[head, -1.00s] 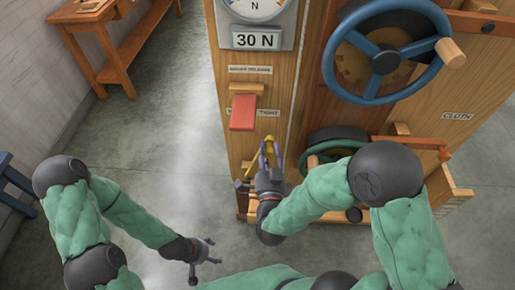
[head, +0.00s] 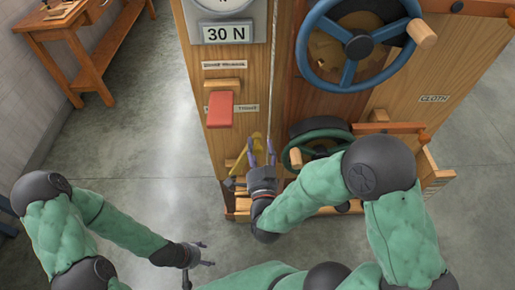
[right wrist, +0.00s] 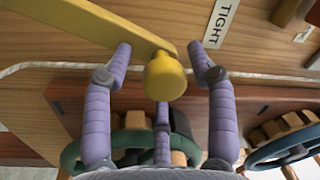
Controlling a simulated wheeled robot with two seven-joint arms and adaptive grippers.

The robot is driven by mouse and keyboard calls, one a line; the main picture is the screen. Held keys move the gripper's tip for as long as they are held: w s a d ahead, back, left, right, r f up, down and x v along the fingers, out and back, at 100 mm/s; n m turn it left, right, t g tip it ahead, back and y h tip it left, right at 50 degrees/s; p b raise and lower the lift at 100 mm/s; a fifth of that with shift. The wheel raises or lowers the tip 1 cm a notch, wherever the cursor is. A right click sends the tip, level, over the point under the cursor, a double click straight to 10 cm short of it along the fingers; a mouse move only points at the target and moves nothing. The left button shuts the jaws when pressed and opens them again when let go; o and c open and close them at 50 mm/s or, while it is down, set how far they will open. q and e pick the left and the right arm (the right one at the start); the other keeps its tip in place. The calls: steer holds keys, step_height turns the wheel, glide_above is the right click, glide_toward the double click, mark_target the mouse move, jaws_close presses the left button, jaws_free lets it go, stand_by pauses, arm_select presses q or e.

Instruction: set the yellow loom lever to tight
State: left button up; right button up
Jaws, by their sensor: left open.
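The yellow loom lever (head: 239,160) is on the wooden loom's front, below the red paddle. In the right wrist view its flat arm (right wrist: 118,24) slants in from the upper left and ends in a round yellow knob (right wrist: 165,76). My right gripper (head: 262,148) is at the lever. Its purple fingers (right wrist: 160,68) are spread on both sides of the knob, with visible gaps, so it is open. A white TIGHT label (right wrist: 221,22) shows above right of the knob. My left gripper (head: 207,254) is open and empty, low over the floor, away from the loom.
The red paddle (head: 220,109) sits above the lever, under a 30 N display (head: 229,32). A blue handwheel (head: 350,68) and a green wheel (head: 291,152) are right of the lever. A pale cord (right wrist: 50,65) runs behind the knob. A wooden table (head: 70,22) stands far left.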

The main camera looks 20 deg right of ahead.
steer(key=shift+s+a, duration=0.25)
steer(key=shift+s, duration=0.2)
steer(key=v, duration=0.6)
steer(key=shift+s, duration=0.25)
